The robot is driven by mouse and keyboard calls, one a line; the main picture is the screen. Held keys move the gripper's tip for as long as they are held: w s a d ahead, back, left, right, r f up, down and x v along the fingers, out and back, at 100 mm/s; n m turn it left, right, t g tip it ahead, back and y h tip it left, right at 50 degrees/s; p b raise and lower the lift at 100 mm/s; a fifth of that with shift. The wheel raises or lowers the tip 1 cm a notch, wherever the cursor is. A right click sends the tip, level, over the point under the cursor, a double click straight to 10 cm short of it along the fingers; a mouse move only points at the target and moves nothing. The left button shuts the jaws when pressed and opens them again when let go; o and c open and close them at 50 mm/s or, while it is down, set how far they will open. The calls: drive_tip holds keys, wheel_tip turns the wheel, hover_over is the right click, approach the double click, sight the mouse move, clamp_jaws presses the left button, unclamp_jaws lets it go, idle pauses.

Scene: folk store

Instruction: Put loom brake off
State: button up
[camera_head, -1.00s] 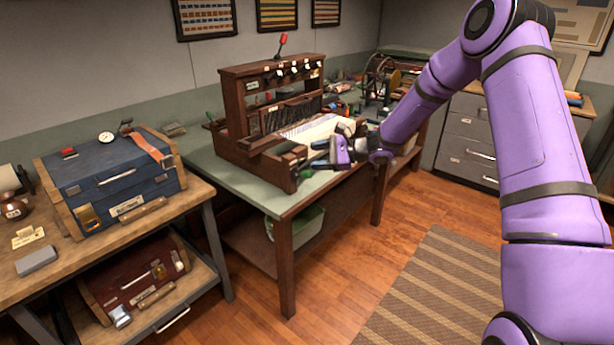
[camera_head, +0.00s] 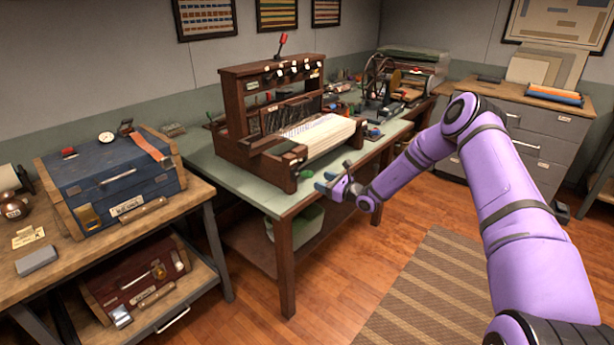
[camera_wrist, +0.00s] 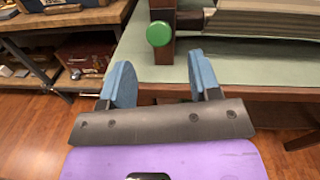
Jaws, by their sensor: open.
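The wooden table loom (camera_head: 240,110) stands on the green-topped table, with pale warp threads (camera_head: 320,135) on its near side. A red-tipped lever (camera_head: 282,40) stands up from its top. A green round knob (camera_head: 307,174) is low at its front corner; the green knob (camera_wrist: 159,34) is also just beyond my fingers in the wrist view. I cannot tell which part is the brake. My gripper (camera_head: 325,181) is open and empty by the table's front edge, just right of the green knob. Its blue fingers (camera_wrist: 162,80) are apart, not touching the knob.
A side table at left holds a blue toolbox (camera_head: 110,180), with a red case (camera_head: 135,270) on its shelf. A green bin (camera_head: 300,225) sits under the loom table. A spinning device (camera_head: 385,80) and small items stand farther along. The floor in front is clear.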

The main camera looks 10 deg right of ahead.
sight(307, 175)
drive_tip(key=x, duration=0.7)
drive_tip(key=shift+w+a, duration=0.25)
drive_tip(key=shift+w, duration=0.05)
clamp_jaws()
